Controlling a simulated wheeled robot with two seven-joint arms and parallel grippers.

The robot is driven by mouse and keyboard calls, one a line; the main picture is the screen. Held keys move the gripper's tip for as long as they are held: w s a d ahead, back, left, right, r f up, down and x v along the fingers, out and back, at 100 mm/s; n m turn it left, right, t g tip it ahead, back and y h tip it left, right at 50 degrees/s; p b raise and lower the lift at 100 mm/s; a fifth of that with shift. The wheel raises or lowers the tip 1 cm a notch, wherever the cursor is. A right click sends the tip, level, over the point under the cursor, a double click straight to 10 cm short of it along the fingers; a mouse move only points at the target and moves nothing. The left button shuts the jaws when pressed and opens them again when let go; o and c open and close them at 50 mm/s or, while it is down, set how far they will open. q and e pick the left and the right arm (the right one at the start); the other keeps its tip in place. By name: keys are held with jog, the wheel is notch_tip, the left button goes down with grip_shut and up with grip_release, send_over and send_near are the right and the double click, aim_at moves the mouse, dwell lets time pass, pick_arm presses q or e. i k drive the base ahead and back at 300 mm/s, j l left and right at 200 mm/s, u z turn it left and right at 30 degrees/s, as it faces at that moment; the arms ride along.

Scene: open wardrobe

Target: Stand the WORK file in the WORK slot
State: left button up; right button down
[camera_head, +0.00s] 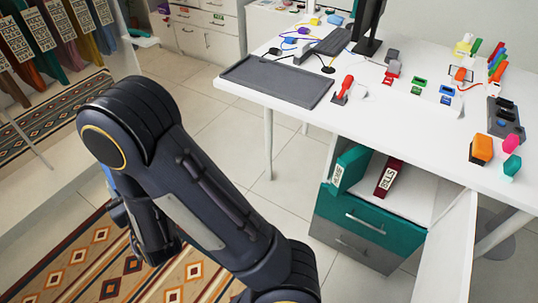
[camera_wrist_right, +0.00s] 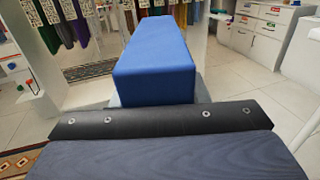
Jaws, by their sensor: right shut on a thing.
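A blue box-like file (camera_wrist_right: 155,60) extends ahead of my right gripper (camera_wrist_right: 155,108) in the right wrist view. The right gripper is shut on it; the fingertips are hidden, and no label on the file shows. In the head view my arm crosses the lower left, with a small patch of blue behind it, and hides most of what it holds. Under the desk, an open compartment (camera_head: 418,203) holds a teal file (camera_head: 352,163) labelled HOME, leaning, and a maroon file (camera_head: 388,178) labelled BILLS, tilted. No WORK label is readable there. My left gripper is not in view.
The white desk (camera_head: 300,125) overhangs the compartment. An open white door (camera_head: 447,250) stands at its right, and teal and grey drawers (camera_head: 365,225) sit below. A patterned rug (camera_head: 55,265) lies at the lower left. The tiled floor between rug and drawers is clear.

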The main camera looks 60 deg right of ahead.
aim_at(411, 214)
jog(key=i+z, duration=0.2)
jog(key=z, duration=0.2)
jog(key=i+j+z, duration=0.1)
jog(key=z, duration=0.3)
jog(key=i+j+z, duration=0.15)
jog(key=z, duration=0.25)
jog(key=i+j+z, duration=0.25)
jog(key=z, duration=0.15)
